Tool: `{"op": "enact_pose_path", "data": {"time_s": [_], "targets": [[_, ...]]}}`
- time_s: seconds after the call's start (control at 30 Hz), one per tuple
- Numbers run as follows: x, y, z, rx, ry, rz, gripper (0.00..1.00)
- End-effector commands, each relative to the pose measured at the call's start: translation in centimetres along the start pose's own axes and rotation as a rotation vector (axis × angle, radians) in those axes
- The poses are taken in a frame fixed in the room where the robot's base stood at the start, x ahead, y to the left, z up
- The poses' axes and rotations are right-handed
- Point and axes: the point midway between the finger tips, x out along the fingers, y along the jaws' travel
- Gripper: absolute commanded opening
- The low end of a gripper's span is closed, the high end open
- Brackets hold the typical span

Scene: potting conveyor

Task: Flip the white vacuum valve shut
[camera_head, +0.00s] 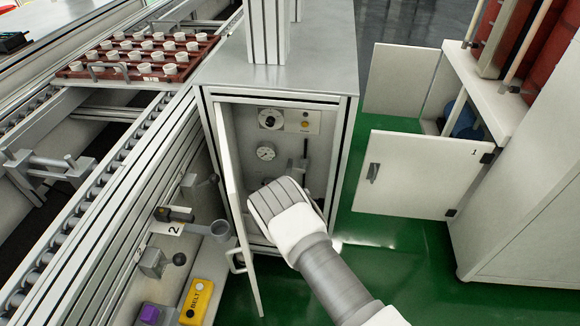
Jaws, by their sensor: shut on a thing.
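My gripper (276,200) reaches into the lower front of an open grey cabinet (348,130), below its gauge (265,153). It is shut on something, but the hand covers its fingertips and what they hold. I cannot make out the white vacuum valve; it may be hidden behind my gripper. A dark upright lever-like part (304,152) shows inside the cabinet, just above and right of my gripper.
The cabinet door (228,165) stands open close to the left of my gripper. A plate with a dial (270,119) is above the gauge. A conveyor, a pot tray (75,68) and a yellow belt box (197,303) are left.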

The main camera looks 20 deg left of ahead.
Motion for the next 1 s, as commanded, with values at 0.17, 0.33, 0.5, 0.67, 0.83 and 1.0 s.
{"op": "enact_pose_path", "data": {"time_s": [0.17, 0.33, 0.5, 0.67, 0.83, 1.0], "targets": [[-0.14, -0.62, 0.22, -0.090, -0.003, -0.003, 0.00], [-0.12, -0.86, 0.32, -0.139, -0.005, -0.004, 0.00], [-0.12, -0.97, 0.38, -0.158, -0.005, -0.005, 0.00], [-0.12, -0.99, 0.41, -0.162, -0.006, -0.005, 0.00], [-0.13, -1.01, 0.44, -0.162, -0.006, -0.005, 0.00], [-0.12, -0.98, 0.39, -0.161, -0.005, -0.005, 0.40]]}}
